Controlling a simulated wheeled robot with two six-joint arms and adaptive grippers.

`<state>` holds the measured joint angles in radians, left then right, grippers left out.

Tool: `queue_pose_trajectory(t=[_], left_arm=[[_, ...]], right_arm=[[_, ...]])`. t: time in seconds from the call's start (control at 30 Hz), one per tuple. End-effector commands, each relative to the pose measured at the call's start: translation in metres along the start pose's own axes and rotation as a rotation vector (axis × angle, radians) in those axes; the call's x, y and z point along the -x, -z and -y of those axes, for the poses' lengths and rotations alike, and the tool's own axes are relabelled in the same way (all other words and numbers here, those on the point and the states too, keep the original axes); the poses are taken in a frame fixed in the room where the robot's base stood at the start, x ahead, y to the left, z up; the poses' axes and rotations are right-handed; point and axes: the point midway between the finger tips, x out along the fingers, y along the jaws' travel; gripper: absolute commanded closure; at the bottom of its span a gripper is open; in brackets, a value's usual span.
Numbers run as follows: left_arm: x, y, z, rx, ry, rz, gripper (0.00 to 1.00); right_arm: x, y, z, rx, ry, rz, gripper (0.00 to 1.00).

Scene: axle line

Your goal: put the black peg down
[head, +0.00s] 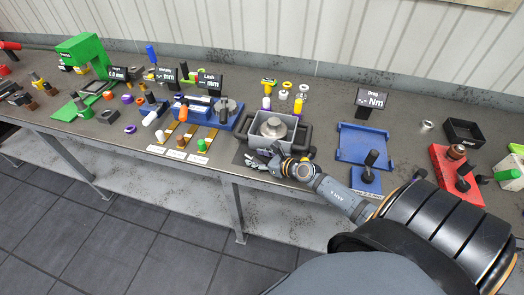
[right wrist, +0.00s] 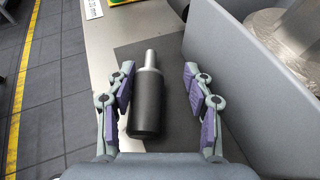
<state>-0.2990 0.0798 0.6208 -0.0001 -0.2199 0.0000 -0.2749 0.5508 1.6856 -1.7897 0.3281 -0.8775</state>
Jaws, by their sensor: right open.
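The black peg (right wrist: 147,102), a black cylinder with a slimmer silver end, lies between the spread fingers of my right gripper (right wrist: 158,75) in the right wrist view. It appears to lie on a dark mat (right wrist: 172,60). Gaps show between the peg and both fingers, the wider one on the right. In the head view my right gripper (head: 263,161) is low over the bench at the front of a grey bin (head: 288,149); the peg is too small to make out there. My left gripper is not in view.
The grey bin's wall (right wrist: 245,85) stands close to the right finger and holds a round metal part (head: 272,128). A blue tray (head: 362,140) lies to the right. Left are labelled strips (head: 178,147) and a blue fixture (head: 222,122). The bench's front edge is close.

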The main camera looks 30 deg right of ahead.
Motion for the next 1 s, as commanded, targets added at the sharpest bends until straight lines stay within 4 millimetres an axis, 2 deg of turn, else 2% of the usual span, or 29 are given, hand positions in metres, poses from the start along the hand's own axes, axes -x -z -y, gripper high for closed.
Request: queue_pose_trajectory(t=[0.07,0.27,0.4,0.53,0.7,0.73,0.8,1.0], left_arm=[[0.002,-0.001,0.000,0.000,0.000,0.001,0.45],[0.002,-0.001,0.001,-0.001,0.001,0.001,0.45],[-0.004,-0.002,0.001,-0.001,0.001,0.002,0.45],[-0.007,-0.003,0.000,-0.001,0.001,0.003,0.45],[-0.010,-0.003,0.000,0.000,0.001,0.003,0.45],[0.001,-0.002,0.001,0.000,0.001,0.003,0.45],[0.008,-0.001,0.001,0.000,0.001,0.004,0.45],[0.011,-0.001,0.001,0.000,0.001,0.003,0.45]], right_arm=[[0.009,0.000,0.001,0.004,0.001,-0.004,0.48],[0.052,0.001,-0.001,0.008,-0.005,-0.009,0.48],[0.073,0.002,-0.001,0.008,-0.006,-0.008,0.48],[0.087,0.002,0.004,0.012,0.006,-0.012,0.48],[0.097,0.001,-0.002,0.005,-0.007,-0.005,0.48],[0.105,-0.004,-0.001,0.003,-0.003,-0.008,0.48],[0.113,-0.004,0.000,0.003,0.001,-0.007,0.48],[0.121,-0.002,0.000,0.000,-0.002,-0.001,0.48]])
